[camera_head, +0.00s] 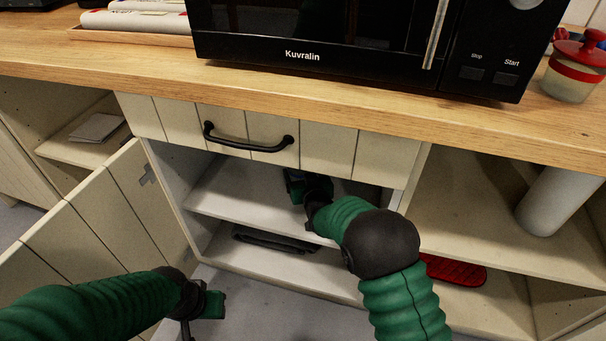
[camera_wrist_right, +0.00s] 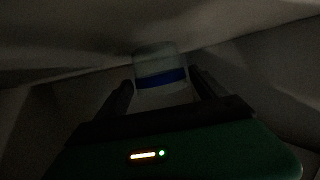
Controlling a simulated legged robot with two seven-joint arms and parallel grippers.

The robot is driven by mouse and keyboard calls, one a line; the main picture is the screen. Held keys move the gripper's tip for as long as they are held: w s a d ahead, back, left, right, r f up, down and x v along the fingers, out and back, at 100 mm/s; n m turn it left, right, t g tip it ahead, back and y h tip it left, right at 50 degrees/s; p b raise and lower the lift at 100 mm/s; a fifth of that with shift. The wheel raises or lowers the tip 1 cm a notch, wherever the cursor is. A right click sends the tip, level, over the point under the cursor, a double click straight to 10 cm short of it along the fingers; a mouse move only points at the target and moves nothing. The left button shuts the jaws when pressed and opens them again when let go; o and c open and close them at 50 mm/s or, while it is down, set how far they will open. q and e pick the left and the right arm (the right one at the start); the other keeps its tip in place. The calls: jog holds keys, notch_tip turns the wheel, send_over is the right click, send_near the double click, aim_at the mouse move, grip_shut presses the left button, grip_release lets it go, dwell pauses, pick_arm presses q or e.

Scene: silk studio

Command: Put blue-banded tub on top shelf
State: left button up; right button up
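The blue-banded tub (camera_wrist_right: 160,76), pale with a blue stripe, shows in the dim right wrist view between the two fingers of my right gripper (camera_wrist_right: 161,84). The fingers lie along both its sides and appear closed on it. In the head view my right gripper (camera_head: 308,188) reaches into the open cabinet under the drawer, above the top shelf (camera_head: 235,193); the tub is hidden there. My left gripper (camera_head: 203,307) is low at the left, outside the cabinet, with no object visible in it; its fingers are mostly hidden.
A cabinet door (camera_head: 110,215) stands open at the left. A closed drawer (camera_head: 250,138) and wooden counter (camera_head: 340,100) lie above the opening. A dark folded item (camera_head: 275,241) lies on the lower shelf. A black microwave (camera_head: 330,45) and red-lidded jar (camera_head: 577,68) stand on the counter.

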jog(key=shift+o, duration=1.2)
jog(key=shift+r, duration=0.15)
jog(key=p+v, duration=0.5)
jog(key=v, duration=0.6)
jog(key=shift+s+r, duration=0.1)
jog(key=shift+s, duration=0.4)
jog(key=shift+d, duration=0.1)
